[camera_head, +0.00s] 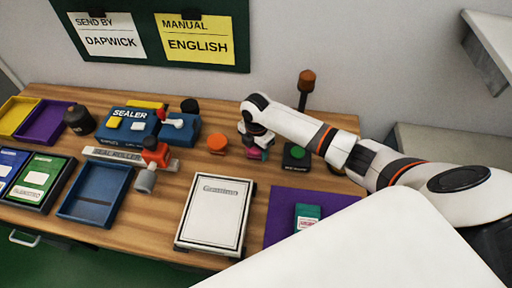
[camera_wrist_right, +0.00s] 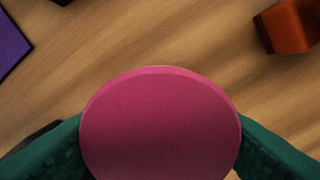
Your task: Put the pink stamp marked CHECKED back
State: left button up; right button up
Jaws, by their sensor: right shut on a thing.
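My right gripper (camera_head: 257,139) is at the back middle of the wooden table and points down. It is shut on the pink stamp (camera_head: 257,154), which shows only in part beneath the fingers. In the right wrist view the stamp's round pink top (camera_wrist_right: 160,125) fills the space between the two dark green fingers. No CHECKED marking is visible. I cannot tell whether the stamp touches the table. My left gripper is out of view.
A green-topped stamp (camera_head: 296,153) stands just right of the gripper, and an orange round-topped one (camera_head: 216,143) to its left. A white binder (camera_head: 214,214) and purple mat (camera_head: 283,203) lie in front. The blue sealer (camera_head: 130,123) is left.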

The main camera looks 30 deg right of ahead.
jog(key=shift+f, duration=0.15)
jog(key=o, duration=0.8)
notch_tip(320, 180, up, 12)
jog(key=shift+r+b, duration=0.2)
jog(key=shift+b, duration=0.25)
